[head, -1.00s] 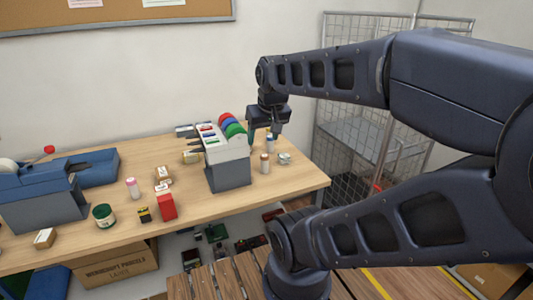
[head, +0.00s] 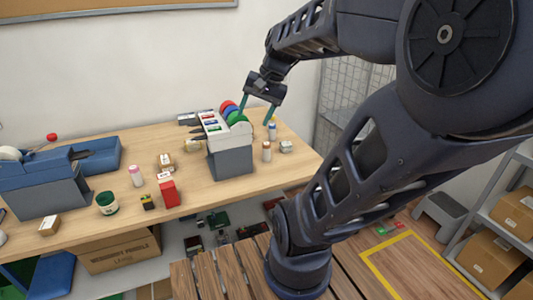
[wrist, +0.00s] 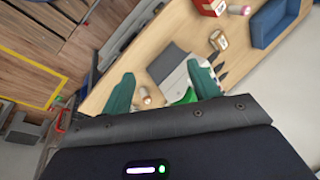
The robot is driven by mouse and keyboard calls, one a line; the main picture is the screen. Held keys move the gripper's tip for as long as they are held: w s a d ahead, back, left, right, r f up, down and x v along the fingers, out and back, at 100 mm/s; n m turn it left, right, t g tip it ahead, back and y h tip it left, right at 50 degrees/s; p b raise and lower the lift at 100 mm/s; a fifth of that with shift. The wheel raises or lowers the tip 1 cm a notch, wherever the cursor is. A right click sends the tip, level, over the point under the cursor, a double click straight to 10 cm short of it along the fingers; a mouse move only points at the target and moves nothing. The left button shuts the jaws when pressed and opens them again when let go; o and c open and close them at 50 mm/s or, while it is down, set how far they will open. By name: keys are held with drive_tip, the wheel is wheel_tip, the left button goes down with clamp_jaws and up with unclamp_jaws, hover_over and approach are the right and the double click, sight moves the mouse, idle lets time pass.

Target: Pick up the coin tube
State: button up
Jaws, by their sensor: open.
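Small capped tubes stand upright on the wooden counter (head: 205,193); I cannot tell which is the coin tube. An orange-brown one with a white top (head: 266,152) stands right of the grey dispenser, and a white one with a blue part (head: 272,131) stands behind it. A pink one with a white top (head: 136,176) stands further left. My gripper (head: 257,115) is open and empty above the counter's right end, near the first two tubes. In the wrist view its teal fingers (wrist: 160,88) are spread, with a small tube (wrist: 145,96) visible below between them.
The grey dispenser (head: 231,162) with coloured discs stands close left of my gripper. A small pale item (head: 286,147) lies right of the orange-brown tube. A red box (head: 169,191), green jar (head: 107,203) and blue tape dispenser (head: 45,190) are further left.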

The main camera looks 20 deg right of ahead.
drive_tip(key=w+d+m+t+y, duration=0.45)
drive_tip(key=w+m+y, duration=0.25)
drive_tip(key=w+m, duration=0.5)
drive_tip(key=w+d+r+m+t, duration=0.1)
drive_tip(key=w+d+m+t, duration=0.25)
drive_tip(key=d+m, duration=0.35)
drive_tip(key=w+d+r+m+t, duration=0.1)
drive_tip(key=w+d+m+t, duration=0.1)
drive_tip(key=d+m+t, duration=0.45)
drive_tip(key=n+g, duration=0.2)
approach(266, 145)
drive_tip(key=shift+w+d+f+h, duration=0.1)
drive_tip(key=shift+w+f+h, duration=0.1)
drive_tip(key=shift+w, duration=0.35)
drive_tip(key=shift+w+d+f+h, duration=0.1)
drive_tip(key=shift+w+f, duration=0.1)
drive_tip(key=shift+w, duration=0.3)
drive_tip(key=shift+w+a+f, duration=0.15)
drive_tip(key=shift+w+a, duration=0.25)
drive_tip(key=x, duration=1)
drive_tip(key=shift+s, duration=0.15)
